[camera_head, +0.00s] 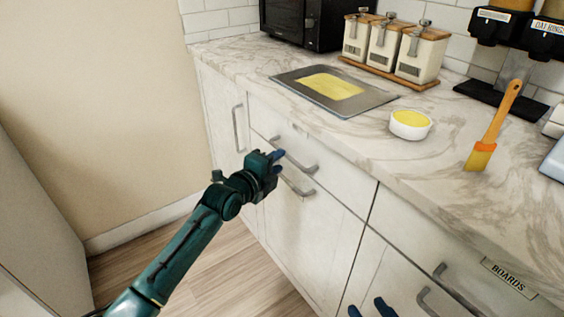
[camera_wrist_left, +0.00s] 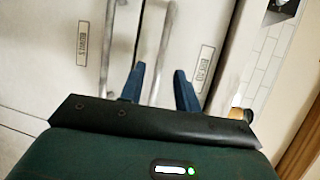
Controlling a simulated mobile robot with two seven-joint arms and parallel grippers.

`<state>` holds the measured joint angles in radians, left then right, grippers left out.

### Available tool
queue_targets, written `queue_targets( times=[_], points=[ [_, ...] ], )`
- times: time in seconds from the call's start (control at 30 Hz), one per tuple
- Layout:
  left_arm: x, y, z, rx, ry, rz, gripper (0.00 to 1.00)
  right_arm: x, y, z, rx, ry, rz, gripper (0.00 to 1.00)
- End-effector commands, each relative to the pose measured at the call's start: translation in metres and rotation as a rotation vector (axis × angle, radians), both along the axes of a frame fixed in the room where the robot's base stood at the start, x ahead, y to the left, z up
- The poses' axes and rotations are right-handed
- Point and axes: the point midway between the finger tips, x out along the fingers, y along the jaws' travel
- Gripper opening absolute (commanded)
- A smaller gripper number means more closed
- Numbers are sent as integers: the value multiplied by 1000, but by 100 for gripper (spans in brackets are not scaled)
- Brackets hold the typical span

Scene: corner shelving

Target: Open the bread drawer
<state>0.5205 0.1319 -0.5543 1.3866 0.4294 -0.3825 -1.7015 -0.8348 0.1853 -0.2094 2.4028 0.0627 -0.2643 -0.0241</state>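The bread drawer (camera_head: 338,182) is the upper white drawer under the counter, and its front looks flush with the cabinet. Its bar handle (camera_head: 300,160) is partly hidden by my left gripper (camera_head: 277,162). In the left wrist view, the BREAD label (camera_wrist_left: 203,68) is beside this handle (camera_wrist_left: 164,50). My left gripper's blue fingers (camera_wrist_left: 160,88) are spread, one on each side of the handle. I cannot tell whether they touch it. My right gripper (camera_head: 371,309) shows only its blue fingertips, apart and empty, at the bottom edge of the head view.
A lower drawer handle (camera_head: 297,186) is just below. A cabinet door handle (camera_head: 238,128) is to the left. The BOARDS drawer (camera_head: 460,270) is at the right. On the counter are a metal tray (camera_head: 365,102), a white bowl (camera_head: 410,132) and a brush (camera_head: 497,125). Wooden floor lies clear below.

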Motion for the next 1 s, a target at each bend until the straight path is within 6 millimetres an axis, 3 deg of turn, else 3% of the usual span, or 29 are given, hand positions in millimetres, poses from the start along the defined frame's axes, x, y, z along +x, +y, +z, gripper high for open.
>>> queue_targets(
  times=[0.2, 0.6, 1.0],
  points=[
    [21, -13, -5, -3, -1, 0, 32, 1, 3, -9, -17, 4, 12, 36],
    [26, -15, -5, 0, 0, 0, 32, 3, 4, -9, -23, 1, 17, 36],
    [26, -15, -5, 0, 0, 1, 1, 4, 4, -8, -21, -2, 17, 36]
  ],
)
